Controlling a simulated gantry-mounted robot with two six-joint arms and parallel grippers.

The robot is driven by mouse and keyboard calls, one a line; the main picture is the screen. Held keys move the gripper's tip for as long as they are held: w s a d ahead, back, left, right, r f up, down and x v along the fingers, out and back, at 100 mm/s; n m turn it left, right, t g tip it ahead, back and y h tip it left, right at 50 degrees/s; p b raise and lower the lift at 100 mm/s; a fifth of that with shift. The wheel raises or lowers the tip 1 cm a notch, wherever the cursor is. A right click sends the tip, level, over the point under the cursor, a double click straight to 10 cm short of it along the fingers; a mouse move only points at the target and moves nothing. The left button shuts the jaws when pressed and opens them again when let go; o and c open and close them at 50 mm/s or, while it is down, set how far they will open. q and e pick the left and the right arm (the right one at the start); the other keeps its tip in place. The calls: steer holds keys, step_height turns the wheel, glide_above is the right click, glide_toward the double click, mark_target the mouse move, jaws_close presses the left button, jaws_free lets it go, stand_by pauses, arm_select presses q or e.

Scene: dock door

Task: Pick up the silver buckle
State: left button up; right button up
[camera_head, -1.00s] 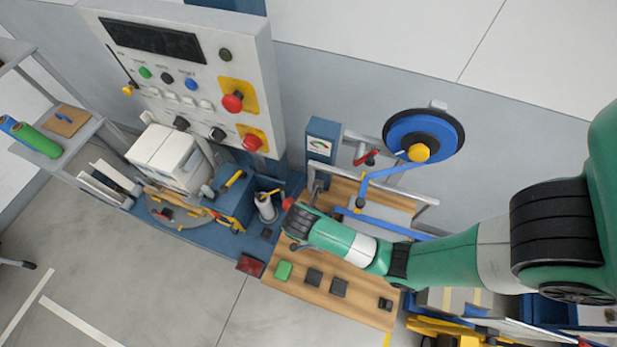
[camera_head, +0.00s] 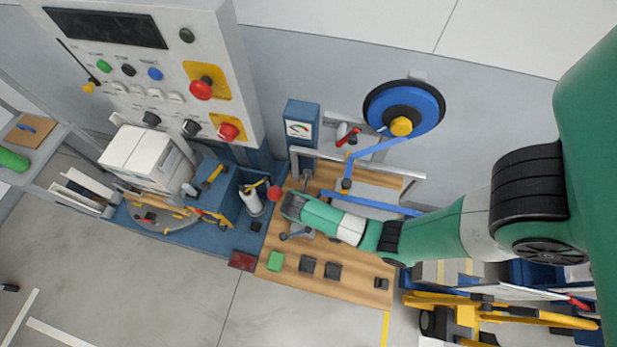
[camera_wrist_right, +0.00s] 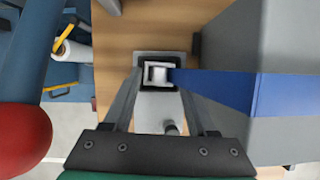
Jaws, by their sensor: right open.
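The silver buckle (camera_wrist_right: 158,75) shows in the right wrist view as a small bright square frame in a dark square holder (camera_wrist_right: 142,58) on the wooden bench top. A blue strap (camera_wrist_right: 225,88) runs right from it. My right gripper (camera_wrist_right: 160,85) is open, with its two fingers on either side of the buckle in the picture. I cannot tell whether they touch it. In the head view my right arm (camera_head: 340,222) reaches in over the bench, and I cannot make out the buckle or fingers there. My left gripper is out of view.
A red ball-shaped knob (camera_wrist_right: 20,140) is close at left in the wrist view, and a grey panel (camera_wrist_right: 285,50) stands at right. In the head view, green (camera_head: 275,261) and dark blocks (camera_head: 333,270) lie along the bench's front. A blue wheel (camera_head: 404,108) is on the wall.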

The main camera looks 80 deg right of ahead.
steer(key=shift+d+f, duration=0.15)
steer(key=shift+f, duration=0.25)
jaws_close()
